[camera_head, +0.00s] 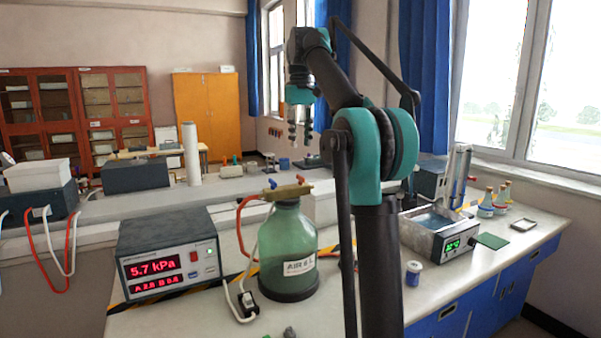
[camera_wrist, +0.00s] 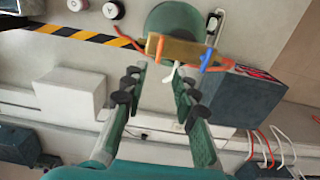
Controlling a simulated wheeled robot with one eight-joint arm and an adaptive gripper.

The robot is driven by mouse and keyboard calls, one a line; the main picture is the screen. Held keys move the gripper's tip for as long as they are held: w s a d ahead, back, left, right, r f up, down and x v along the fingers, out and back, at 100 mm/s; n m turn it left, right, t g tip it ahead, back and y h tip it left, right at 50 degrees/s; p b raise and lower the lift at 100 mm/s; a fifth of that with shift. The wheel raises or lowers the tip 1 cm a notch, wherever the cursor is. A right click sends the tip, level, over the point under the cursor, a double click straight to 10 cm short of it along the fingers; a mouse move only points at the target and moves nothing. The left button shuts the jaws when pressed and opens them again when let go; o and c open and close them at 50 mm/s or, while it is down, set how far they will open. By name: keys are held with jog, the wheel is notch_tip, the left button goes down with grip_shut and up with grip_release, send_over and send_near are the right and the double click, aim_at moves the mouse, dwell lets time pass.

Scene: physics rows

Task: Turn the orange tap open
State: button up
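The orange tap (camera_wrist: 158,48) sits on a brass-coloured manifold (camera_wrist: 183,52) on top of a green bottle (camera_head: 287,250). In the head view the orange tap (camera_head: 302,180) is at the right end of the manifold. A blue tap (camera_wrist: 210,59) is at the other end; it also shows in the head view (camera_head: 272,184). My gripper (camera_wrist: 158,82) is open and empty, fingers spread apart. In the head view my gripper (camera_head: 300,142) points down above the manifold, apart from it. The exact gap is hard to judge.
A pressure meter (camera_head: 168,255) reading 5.7 kPa stands left of the bottle. Red and white hoses run beside the bottle. A blue-and-white spool (camera_head: 413,273) lies nearer.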

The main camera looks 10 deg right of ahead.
aim_at(300, 176)
notch_tip(300, 176, down, 11)
jog(key=shift+r, duration=0.1)
dwell(0.3)
jog(key=shift+c, duration=0.2)
grip_shut()
